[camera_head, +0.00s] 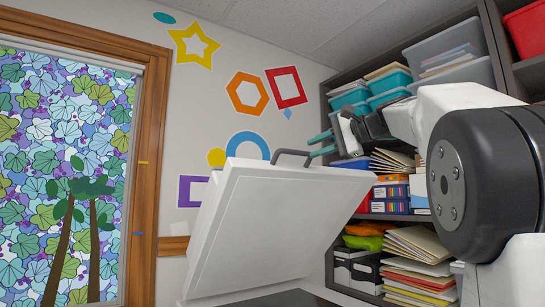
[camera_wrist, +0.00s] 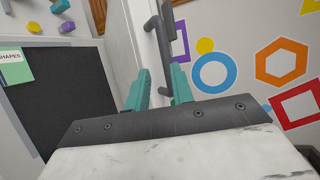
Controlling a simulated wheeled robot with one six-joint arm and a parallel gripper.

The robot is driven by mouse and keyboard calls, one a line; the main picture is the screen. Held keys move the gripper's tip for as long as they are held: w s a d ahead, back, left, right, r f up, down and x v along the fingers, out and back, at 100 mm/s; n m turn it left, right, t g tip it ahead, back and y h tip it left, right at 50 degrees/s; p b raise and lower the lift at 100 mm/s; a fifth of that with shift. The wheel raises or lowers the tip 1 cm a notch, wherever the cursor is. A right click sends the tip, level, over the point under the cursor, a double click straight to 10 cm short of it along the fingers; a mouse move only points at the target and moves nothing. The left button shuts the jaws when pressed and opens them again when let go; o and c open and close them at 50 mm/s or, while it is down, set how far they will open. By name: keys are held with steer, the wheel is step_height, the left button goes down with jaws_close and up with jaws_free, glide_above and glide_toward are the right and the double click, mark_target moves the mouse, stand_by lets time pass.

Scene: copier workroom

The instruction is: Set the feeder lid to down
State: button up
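The feeder lid (camera_head: 275,235) is a white panel raised at a steep tilt in the middle of the head view. A dark grey bar handle (camera_head: 293,153) stands at its top edge. In the wrist view the lid (camera_wrist: 124,35) is seen nearly edge-on, with the handle (camera_wrist: 168,35) on its right side. My gripper (camera_head: 320,145) has teal fingers and is just right of the handle in the head view. In the wrist view my gripper (camera_wrist: 160,78) is open, its two fingertips apart, with the handle's near end ahead between them. I cannot tell whether they touch it.
Shelves (camera_head: 370,218) with boxes, teal bins and paper stacks stand behind and right of the lid. A window (camera_head: 65,180) with a wooden frame is at the left. In the wrist view a dark panel (camera_wrist: 60,92) lies left of the fingers.

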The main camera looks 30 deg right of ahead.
mark_target(298, 152)
steer(key=x, duration=0.7)
steer(key=shift+w+r, duration=0.3)
steer(key=shift+w, duration=0.1)
steer(key=shift+d, duration=0.1)
jaws_close()
